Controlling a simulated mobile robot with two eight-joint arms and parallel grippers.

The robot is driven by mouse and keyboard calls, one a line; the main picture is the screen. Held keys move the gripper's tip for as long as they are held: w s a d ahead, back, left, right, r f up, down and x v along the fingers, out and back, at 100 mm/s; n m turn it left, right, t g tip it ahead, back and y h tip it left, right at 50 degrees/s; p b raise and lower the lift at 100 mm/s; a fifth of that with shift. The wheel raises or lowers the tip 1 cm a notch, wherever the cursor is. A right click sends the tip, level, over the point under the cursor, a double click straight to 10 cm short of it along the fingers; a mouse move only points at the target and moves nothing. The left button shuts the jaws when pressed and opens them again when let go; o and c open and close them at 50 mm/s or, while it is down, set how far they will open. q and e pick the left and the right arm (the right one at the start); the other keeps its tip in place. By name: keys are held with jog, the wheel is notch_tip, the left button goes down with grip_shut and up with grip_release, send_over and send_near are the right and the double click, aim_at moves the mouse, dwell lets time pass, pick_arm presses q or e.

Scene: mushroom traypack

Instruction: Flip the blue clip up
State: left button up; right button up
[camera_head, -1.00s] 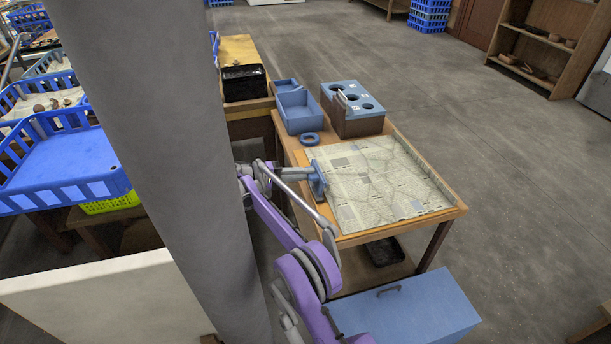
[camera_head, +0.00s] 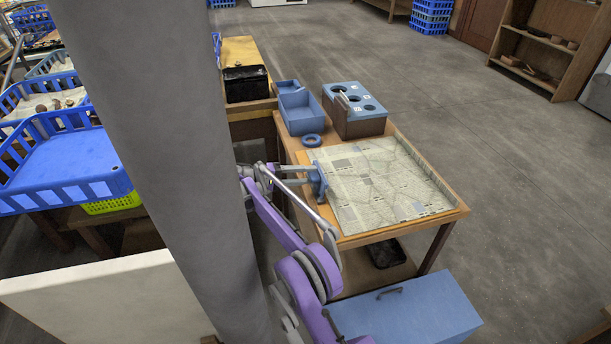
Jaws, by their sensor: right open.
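The blue clip (camera_head: 319,181) stands at the left edge of the small wooden table, beside the map-like sheet (camera_head: 370,185). My right gripper (camera_head: 311,172), on the purple arm, comes from the left with its grey fingers at the clip. The fingers are open. They are too small in view to tell whether they touch the clip. My left gripper is not in view.
A blue ring (camera_head: 312,140), a blue tray (camera_head: 299,112) and a blue-topped brown box with holes (camera_head: 356,112) sit at the table's back. A blue box with a handle (camera_head: 420,310) stands in front. Floor right of the table is clear.

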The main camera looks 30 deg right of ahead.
jog(key=shift+o, duration=0.7)
notch_tip(320, 180, up, 7)
jog(key=p, duration=0.1)
jog(key=shift+w+d, duration=0.15)
jog(key=shift+d, duration=0.25)
jog(key=r, duration=0.1)
jog(key=a+r, duration=0.1)
jog(key=shift+s+r+p, duration=0.2)
jog(key=shift+r+p, duration=0.1)
jog(key=shift+r, duration=0.1)
jog(key=shift+c, duration=0.7)
jog(key=shift+d+r, duration=0.1)
